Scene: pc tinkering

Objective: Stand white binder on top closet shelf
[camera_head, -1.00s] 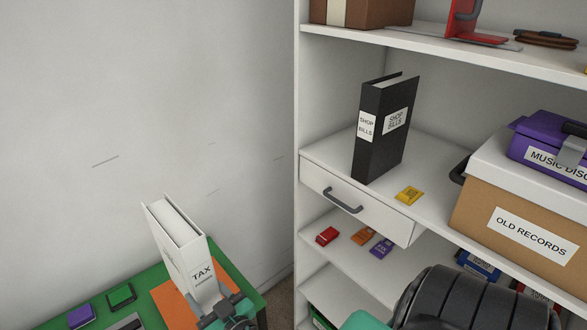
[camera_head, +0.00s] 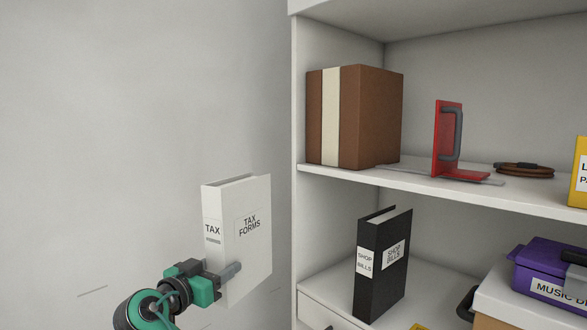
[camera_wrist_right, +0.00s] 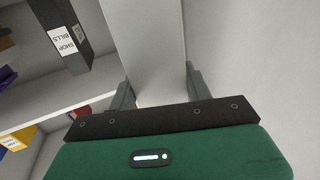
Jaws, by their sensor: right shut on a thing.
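The white binder (camera_head: 250,230), labelled TAX FORMS, is upright in the air left of the closet in the head view. My right gripper (camera_head: 225,272) is shut on its lower part. In the right wrist view the binder (camera_wrist_right: 143,40) stands between the two fingers of the gripper (camera_wrist_right: 157,88). The top closet shelf (camera_head: 400,178) is to the right of the binder and a little higher. It holds a brown box (camera_head: 375,115) at its left end and a red bookend (camera_head: 445,140) with a grey handle. My left gripper is not in view.
A black SHOP BILLS binder (camera_head: 382,262) stands on the shelf below, above a drawer. A purple box (camera_head: 545,270) is at the lower right. A brown coil (camera_head: 525,169) lies right of the bookend. Bare shelf shows between the brown box and the bookend.

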